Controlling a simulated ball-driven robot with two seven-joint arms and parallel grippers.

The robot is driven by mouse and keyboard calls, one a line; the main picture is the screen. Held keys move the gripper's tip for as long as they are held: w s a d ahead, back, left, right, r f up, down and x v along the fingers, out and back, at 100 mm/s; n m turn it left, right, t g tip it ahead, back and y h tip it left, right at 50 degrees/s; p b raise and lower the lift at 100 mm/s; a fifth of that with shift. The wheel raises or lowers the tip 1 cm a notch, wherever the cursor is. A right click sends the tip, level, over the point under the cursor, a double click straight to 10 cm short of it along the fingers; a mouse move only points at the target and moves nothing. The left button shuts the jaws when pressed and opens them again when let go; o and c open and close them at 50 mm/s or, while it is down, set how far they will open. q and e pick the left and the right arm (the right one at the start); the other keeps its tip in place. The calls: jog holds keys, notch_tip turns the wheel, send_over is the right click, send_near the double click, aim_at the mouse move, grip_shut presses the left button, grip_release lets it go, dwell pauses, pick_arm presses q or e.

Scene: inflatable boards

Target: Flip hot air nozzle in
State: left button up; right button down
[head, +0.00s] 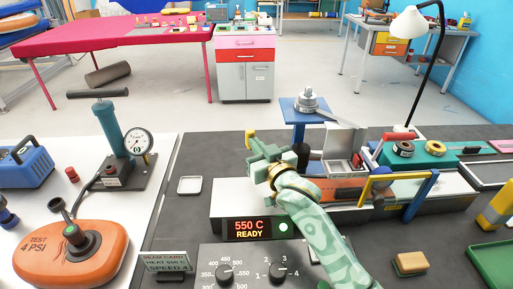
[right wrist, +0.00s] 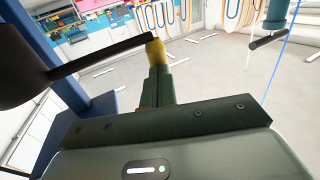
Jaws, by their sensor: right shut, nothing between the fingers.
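My right gripper (head: 251,138) is in the middle of the head view, above the welding machine's control panel, with its yellow fingertips pointing away and up. In the right wrist view its fingers (right wrist: 158,54) are shut and empty. A black rod (right wrist: 105,57) runs from a dark rounded body (right wrist: 18,65) at the left to beside the fingertips; whether they touch is unclear. A dark rounded part (head: 301,152) shows just right of the gripper in the head view, largely hidden. I cannot tell for sure which part is the hot air nozzle. My left gripper is not in view.
The display (head: 250,229) reads 550 C READY, above two knobs. A blue stand (head: 303,112) rises behind my gripper; a yellow-and-blue handle frame (head: 396,176) is at right. A pump (head: 113,130) and an orange test board (head: 70,258) are at left.

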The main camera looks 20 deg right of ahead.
jog(key=shift+w, duration=0.1)
dwell(0.3)
jog(key=w, duration=0.1)
jog(key=w+m+h+p, duration=0.1)
jog(key=w+d+h+p, duration=0.1)
jog(key=w, duration=0.1)
jog(key=shift+w+r, duration=0.1)
jog(key=shift+r, duration=0.15)
jog(key=shift+w+d+f+p, duration=0.1)
jog(key=shift+w+d+p, duration=0.3)
jog(key=shift+w, duration=0.25)
jog(key=shift+w+d+p, duration=0.35)
jog(key=shift+w+p, duration=0.05)
jog(key=shift+w, duration=0.2)
